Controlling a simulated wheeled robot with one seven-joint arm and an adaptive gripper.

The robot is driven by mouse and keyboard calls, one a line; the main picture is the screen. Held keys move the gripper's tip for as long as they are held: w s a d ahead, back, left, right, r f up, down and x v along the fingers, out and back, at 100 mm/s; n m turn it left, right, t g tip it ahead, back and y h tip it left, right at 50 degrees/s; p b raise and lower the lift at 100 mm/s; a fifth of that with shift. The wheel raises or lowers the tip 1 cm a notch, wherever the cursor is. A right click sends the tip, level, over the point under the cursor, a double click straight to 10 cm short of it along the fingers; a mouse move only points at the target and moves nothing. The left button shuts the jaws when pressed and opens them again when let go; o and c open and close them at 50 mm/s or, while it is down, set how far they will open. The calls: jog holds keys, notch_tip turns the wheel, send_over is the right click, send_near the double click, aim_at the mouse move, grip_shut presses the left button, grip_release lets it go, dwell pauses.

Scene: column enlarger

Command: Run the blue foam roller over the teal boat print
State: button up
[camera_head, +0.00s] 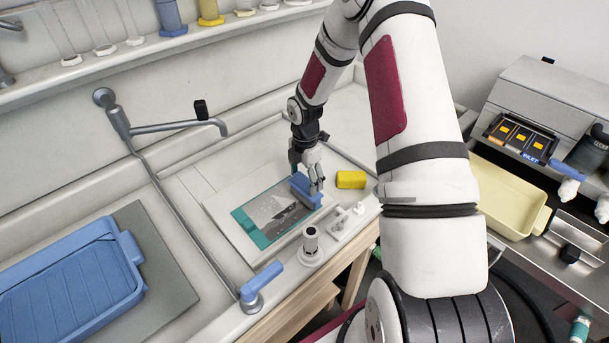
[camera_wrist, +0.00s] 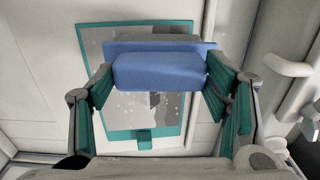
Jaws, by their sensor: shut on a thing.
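The blue foam roller (camera_head: 304,190) is held in my gripper (camera_head: 306,176), at the right end of the print in the head view. In the wrist view the roller (camera_wrist: 160,70) lies crosswise between the two teal-padded fingers of my gripper (camera_wrist: 160,84). The teal boat print (camera_head: 251,230) lies flat on a pale board, a grey picture with a teal border. The print (camera_wrist: 112,122) also shows behind the roller in the wrist view. The roller hides part of it. I cannot tell whether the roller touches the print.
A yellow block (camera_head: 351,180) lies right of the print. A white-topped post (camera_head: 311,238) and a blue-handled lever (camera_head: 262,284) stand near the front edge. A metal rod arm (camera_head: 178,127) stands behind left. A blue tray (camera_head: 68,283) is at left, a cream tray (camera_head: 500,193) at right.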

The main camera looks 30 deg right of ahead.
jog(key=shift+a, duration=0.1)
jog(key=shift+s+a+f+p, duration=0.1)
jog(key=shift+s+a+p, duration=0.1)
jog(key=shift+a, duration=0.75)
jog(key=shift+s+a+p, duration=0.2)
jog(key=shift+a, duration=0.75)
jog(key=shift+a, duration=0.15)
jog(key=a, duration=0.3)
jog(key=shift+s+a+r+p, duration=0.2)
jog(key=shift+s+a+p, duration=0.1)
jog(key=shift+s+p, duration=0.05)
jog(key=shift+s+a, duration=0.2)
jog(key=shift+a, duration=0.8)
jog(key=shift+s+a, duration=0.2)
jog(key=shift+a, duration=0.75)
